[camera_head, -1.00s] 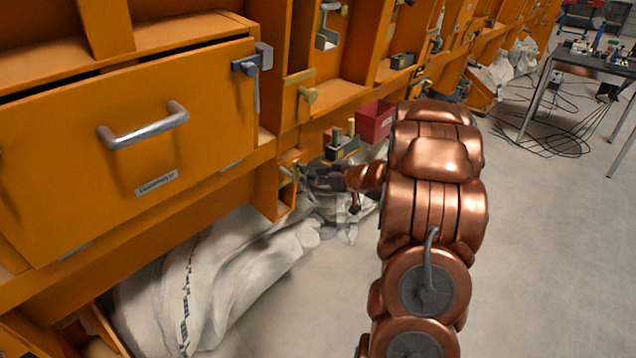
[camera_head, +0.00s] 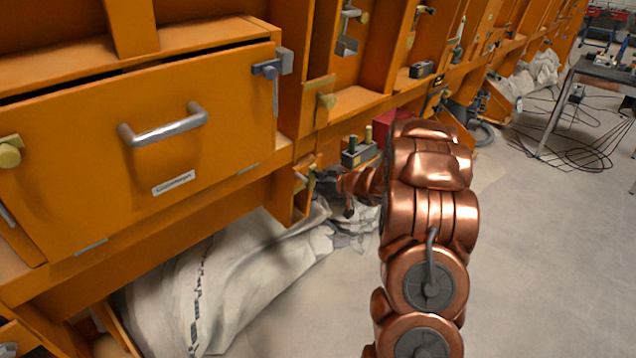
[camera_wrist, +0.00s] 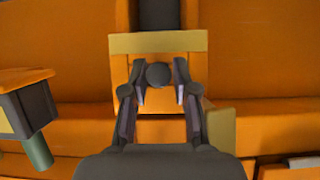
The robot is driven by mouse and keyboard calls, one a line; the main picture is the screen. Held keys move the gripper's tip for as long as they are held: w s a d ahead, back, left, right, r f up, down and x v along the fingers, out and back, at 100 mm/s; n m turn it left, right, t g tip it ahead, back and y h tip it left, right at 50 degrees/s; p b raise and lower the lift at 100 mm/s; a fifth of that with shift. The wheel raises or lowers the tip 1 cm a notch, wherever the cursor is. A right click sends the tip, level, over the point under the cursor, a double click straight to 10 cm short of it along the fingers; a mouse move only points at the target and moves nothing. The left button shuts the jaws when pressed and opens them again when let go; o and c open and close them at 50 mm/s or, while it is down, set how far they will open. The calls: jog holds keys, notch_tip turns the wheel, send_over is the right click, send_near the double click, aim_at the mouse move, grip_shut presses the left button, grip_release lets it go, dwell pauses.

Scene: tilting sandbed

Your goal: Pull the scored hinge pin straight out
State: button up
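A grey round pin end (camera_wrist: 158,75), seemingly the hinge pin, shows in the wrist view in front of a pale brass-coloured plate (camera_wrist: 120,44) on the orange frame. Any score mark is too small to tell. My gripper (camera_wrist: 158,72) has its two dark fingers on either side of the pin end, with narrow gaps showing. It looks open around the pin, not clamped. In the head view my gripper (camera_head: 326,179) is beside the low orange bracket (camera_head: 300,200), partly hidden by my copper arm. The pin's shaft is hidden.
An orange drawer with a metal handle (camera_head: 165,128) is at left. A grey block with pegs (camera_head: 358,152) and a red box (camera_head: 388,122) stand close behind my gripper. A white sack (camera_head: 235,280) lies below. Open floor (camera_head: 530,270) is at right.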

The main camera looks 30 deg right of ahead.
grip_shut()
jog(key=shift+s, duration=0.1)
dwell(0.3)
jog(key=shift+s+d+f+p, duration=0.2)
jog(key=shift+s+p, duration=0.1)
jog(key=shift+s, duration=0.35)
jog(key=shift+s+d+f+p, duration=0.15)
jog(key=shift+s+p, duration=0.1)
jog(key=shift+s, duration=0.4)
jog(key=shift+s+r, duration=0.1)
jog(key=shift+s, duration=0.05)
jog(key=shift+s+d+f+p, duration=0.15)
jog(key=shift+s+d+p, duration=0.1)
jog(key=shift+s, duration=0.4)
jog(key=shift+s+d+f+p, duration=0.1)
jog(key=shift+s+p, duration=0.15)
jog(key=shift+s, duration=0.4)
jog(key=shift+s, duration=0.15)
jog(key=shift+s+d+f+p, duration=0.15)
jog(key=shift+s+d+p, duration=0.1)
jog(key=shift+s, duration=0.4)
jog(key=shift+s+d+f+p, duration=0.1)
jog(key=shift+s+f+p, duration=0.1)
jog(key=shift+s, duration=0.45)
